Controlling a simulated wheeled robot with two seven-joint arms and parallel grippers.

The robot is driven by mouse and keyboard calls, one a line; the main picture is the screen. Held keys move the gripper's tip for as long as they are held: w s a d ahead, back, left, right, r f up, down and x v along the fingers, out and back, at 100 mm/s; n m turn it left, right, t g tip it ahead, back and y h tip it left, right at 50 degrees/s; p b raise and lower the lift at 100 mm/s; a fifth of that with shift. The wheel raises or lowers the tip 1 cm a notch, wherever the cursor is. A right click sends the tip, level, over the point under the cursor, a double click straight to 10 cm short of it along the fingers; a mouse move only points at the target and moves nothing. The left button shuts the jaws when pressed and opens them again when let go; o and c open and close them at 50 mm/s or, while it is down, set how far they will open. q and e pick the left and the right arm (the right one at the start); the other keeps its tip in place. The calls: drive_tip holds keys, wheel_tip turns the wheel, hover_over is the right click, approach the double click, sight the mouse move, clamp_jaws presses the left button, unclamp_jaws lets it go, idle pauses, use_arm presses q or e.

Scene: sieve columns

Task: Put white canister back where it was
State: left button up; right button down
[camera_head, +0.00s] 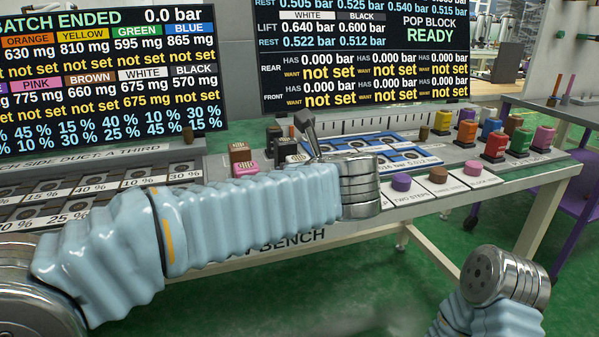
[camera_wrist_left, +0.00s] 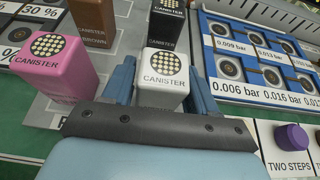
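The white canister (camera_wrist_left: 163,78) stands upright in the left wrist view, with a dotted round top label. In the head view the forearm and wrist hide most of the canister, and a pale top edge (camera_head: 297,158) shows just above the arm. Its underside is hidden, so I cannot tell whether it rests on the bench. My right arm's metal wrist shows at the lower right of the head view, but no right fingers are visible.
A pink canister (camera_wrist_left: 53,66), brown canister (camera_wrist_left: 93,20) and black canister (camera_wrist_left: 167,22) stand close by. A blue-framed tray of labelled round weights or pads (camera_wrist_left: 255,64) lies to the right. A purple knob (camera_wrist_left: 290,137) sits near it. Coloured canisters (camera_head: 494,145) stand further right on the bench.

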use_arm(q)
drive_tip(key=shift+o, duration=1.3)
drive_tip(key=shift+r, duration=0.2)
drive_tip(key=v, duration=1.2)
